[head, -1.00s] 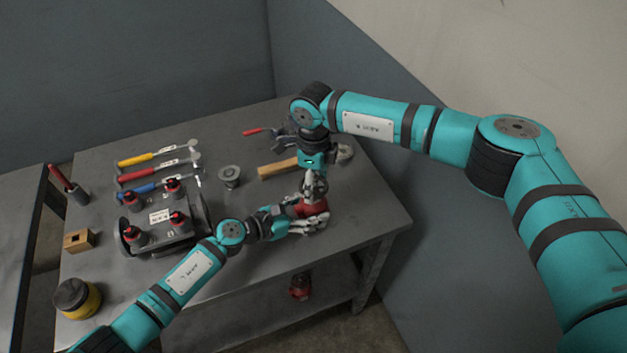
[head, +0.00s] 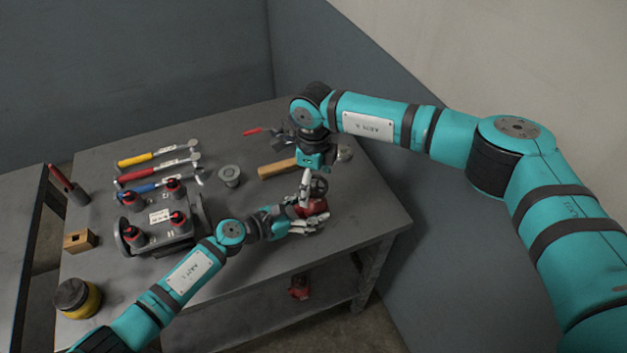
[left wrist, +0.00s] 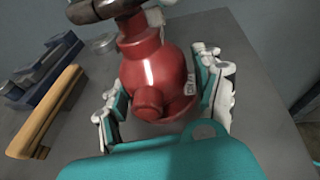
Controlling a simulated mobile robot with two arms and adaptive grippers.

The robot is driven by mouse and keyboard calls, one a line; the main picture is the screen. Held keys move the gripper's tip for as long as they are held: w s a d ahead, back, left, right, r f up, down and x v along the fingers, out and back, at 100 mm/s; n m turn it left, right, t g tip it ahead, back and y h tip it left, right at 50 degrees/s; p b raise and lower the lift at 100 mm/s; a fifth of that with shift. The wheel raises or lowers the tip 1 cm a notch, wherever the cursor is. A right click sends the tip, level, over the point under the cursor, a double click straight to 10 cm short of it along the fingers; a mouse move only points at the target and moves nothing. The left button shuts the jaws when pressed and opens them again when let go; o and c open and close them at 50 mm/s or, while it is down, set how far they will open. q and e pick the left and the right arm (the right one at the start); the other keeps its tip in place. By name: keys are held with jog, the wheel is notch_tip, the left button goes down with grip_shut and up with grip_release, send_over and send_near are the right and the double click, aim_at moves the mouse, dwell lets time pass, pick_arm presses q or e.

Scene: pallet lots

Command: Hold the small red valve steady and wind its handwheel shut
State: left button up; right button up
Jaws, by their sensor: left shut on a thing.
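The small red valve (head: 313,207) stands upright near the right side of the bench. My left gripper (head: 311,216) is shut around its body from the left. In the left wrist view the red body (left wrist: 155,70) sits between the gripper's two fingers (left wrist: 167,97). The dark handwheel (head: 320,186) is on top of the valve; its edge shows at the top of the left wrist view (left wrist: 95,9). My right gripper (head: 305,190) points down at the handwheel's left side. Its fingers overlap in this view, so its opening and any contact are unclear.
A red object (head: 299,287) is on the lower shelf. Bench right of the valve is clear.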

aim_at(313, 185)
notch_tip(313, 185, up, 12)
dwell(0.7)
pick_arm(q)
jog(key=o, duration=0.9)
jog(key=shift+o, duration=0.2)
